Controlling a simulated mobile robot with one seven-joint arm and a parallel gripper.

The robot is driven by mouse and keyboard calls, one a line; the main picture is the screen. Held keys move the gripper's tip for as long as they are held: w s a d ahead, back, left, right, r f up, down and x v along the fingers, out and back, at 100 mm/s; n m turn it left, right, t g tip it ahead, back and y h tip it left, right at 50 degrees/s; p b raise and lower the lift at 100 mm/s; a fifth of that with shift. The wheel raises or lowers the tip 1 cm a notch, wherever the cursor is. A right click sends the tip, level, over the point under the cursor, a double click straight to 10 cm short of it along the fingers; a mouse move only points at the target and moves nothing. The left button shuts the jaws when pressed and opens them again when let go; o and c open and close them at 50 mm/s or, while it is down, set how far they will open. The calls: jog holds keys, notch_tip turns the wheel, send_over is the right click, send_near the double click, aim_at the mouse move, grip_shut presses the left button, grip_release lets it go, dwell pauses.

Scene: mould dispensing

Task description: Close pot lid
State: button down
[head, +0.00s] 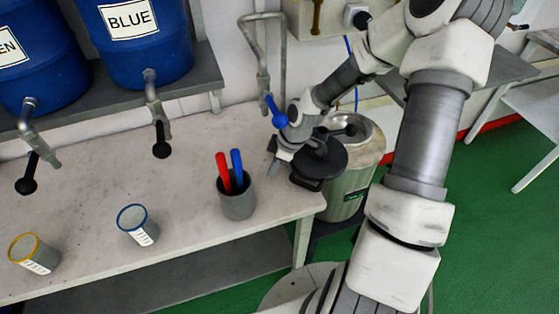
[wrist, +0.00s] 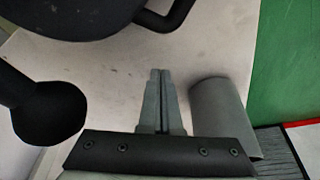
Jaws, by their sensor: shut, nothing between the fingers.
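The pot (head: 352,188) stands at the table's right end in the head view. Its bright metal opening (head: 365,130) is partly exposed. The black round lid (head: 325,158) lies to the left of that opening, partly covered by my wrist. In the wrist view the dark lid (wrist: 60,18) fills the upper left corner, with a loop handle (wrist: 178,18). A black ball knob (wrist: 50,112) shows at the left. My gripper (head: 272,170) is just left of the lid, shut and empty. Its closed fingers show in the wrist view (wrist: 157,75), apart from the handle.
A grey cup (head: 238,203) with a red and a blue stick stands on the table (head: 185,200) left of my gripper. Two labelled cups (head: 138,225) stand farther left. Blue barrels (head: 150,50) with taps are behind. A grey cylinder (wrist: 222,115) shows beside the fingers.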

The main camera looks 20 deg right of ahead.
jog(key=shift+s+d+f, duration=0.1)
jog(key=shift+s+d, duration=0.35)
jog(key=shift+d, duration=0.4)
jog(key=shift+s+d+f, duration=0.1)
jog(key=shift+s+d, duration=0.35)
jog(key=shift+d, duration=0.4)
jog(key=shift+p, duration=0.3)
